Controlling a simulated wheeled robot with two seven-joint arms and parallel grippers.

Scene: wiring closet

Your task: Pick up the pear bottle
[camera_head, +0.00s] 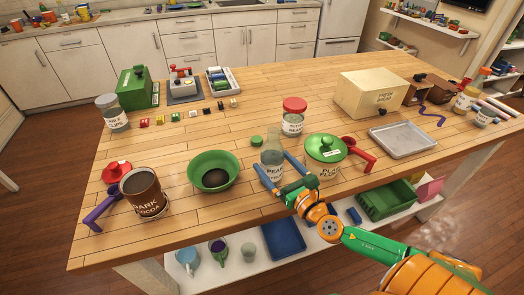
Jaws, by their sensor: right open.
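The pear bottle (272,159) is a clear bottle with a label starting "PEA". It stands upright near the front middle of the wooden worktop (240,215). My right gripper (271,161) comes in from the lower right with its two blue fingers apart. In the picture the fingers lie on either side of the lower part of the bottle. I cannot tell whether they touch it. The bottle's lower right side is partly hidden by the gripper. My left gripper is not in view.
A green bowl (214,162) stands left of the bottle. A green-lidded flour jar (324,166) stands close on the right, by my gripper. A red-lidded jar (293,122) and a small green lid (256,141) are behind. A dark cocoa tin (143,190) stands farther left.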

